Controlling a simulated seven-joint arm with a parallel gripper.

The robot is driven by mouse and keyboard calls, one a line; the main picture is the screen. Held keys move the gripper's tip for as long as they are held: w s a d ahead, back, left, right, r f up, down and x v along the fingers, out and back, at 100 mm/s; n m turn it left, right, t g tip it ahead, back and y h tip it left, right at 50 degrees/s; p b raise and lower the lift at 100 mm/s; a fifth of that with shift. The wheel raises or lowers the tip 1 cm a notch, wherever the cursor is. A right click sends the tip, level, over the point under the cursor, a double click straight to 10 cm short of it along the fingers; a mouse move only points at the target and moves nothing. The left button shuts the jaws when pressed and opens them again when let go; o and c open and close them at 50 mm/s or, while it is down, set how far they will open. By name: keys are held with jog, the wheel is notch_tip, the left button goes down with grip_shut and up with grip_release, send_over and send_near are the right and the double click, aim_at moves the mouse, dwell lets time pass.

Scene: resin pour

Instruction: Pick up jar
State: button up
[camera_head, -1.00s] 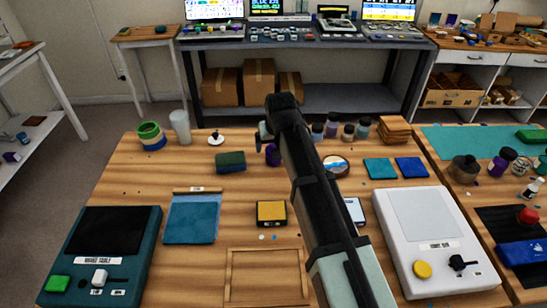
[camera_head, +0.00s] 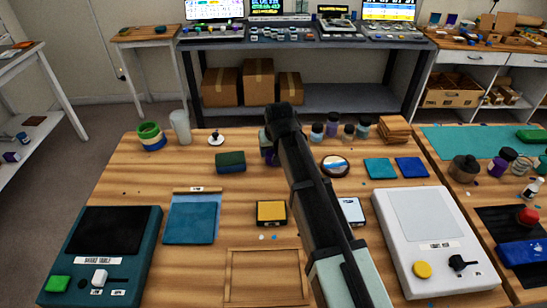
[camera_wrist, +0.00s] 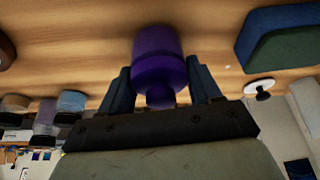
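A purple jar (camera_wrist: 159,52) stands on the wooden table and sits between the two fingers of my gripper (camera_wrist: 161,88) in the wrist view. One finger is on each side of it, very close to its walls. Whether they press on it I cannot tell. In the head view only a small part of the purple jar (camera_head: 271,158) shows, left of my arm. My arm hides the rest of it and most of my gripper.
A dark green-blue block (camera_head: 230,162) lies just left of the jar. Several small jars (camera_head: 332,125) stand behind and right of my arm. A round dish (camera_head: 335,166) is to the right. A grey cup (camera_head: 181,128) and stacked rings (camera_head: 151,137) stand at the back left.

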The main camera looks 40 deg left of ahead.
jog(key=c, duration=0.6)
jog(key=shift+r, duration=0.1)
